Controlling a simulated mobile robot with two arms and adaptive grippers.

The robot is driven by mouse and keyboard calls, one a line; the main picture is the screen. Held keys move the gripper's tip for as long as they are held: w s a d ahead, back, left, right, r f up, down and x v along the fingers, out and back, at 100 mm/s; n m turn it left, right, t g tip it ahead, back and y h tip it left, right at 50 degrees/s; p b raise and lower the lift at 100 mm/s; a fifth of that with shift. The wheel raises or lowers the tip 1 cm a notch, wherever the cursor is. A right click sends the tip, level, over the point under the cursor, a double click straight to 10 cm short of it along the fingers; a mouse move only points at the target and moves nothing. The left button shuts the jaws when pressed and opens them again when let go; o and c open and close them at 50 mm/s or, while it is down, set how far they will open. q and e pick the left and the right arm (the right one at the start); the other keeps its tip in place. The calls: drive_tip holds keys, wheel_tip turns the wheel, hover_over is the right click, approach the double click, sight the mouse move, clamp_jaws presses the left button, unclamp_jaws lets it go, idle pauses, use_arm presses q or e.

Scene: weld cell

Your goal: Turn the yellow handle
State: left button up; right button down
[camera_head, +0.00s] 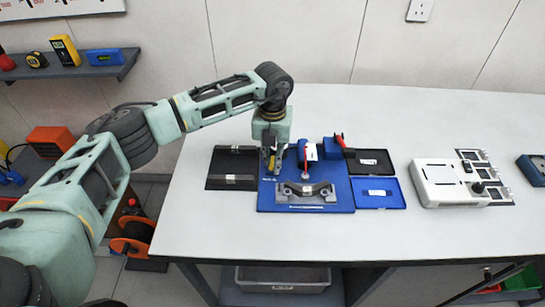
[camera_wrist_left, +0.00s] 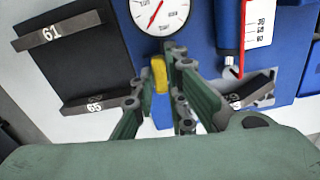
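The yellow handle (camera_wrist_left: 160,75) is a small upright bar just below a round white dial gauge (camera_wrist_left: 160,12) in the left wrist view. My left gripper (camera_wrist_left: 159,80) has its two fingers converging on the handle, one on each side, with almost no gap. In the head view my left gripper (camera_head: 269,165) points down over the back left of a blue board (camera_head: 338,205). There the handle and dial are mostly hidden by the gripper. My right gripper is in neither view.
A grey bracket (camera_head: 305,192) lies on the blue board, with a blue upright device with a red lever (camera_head: 303,152) behind it. A black plate (camera_head: 230,180) is to the left. A blue tray (camera_head: 377,198) and white box (camera_head: 448,192) are to the right. The front of the table is clear.

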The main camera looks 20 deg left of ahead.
sight(273, 161)
use_arm(q)
drive_tip(key=o, duration=0.4)
drive_tip(key=shift+r, duration=0.1)
wheel_tip(273, 161, up, 12)
drive_tip(key=shift+f, duration=0.1)
idle(0.4)
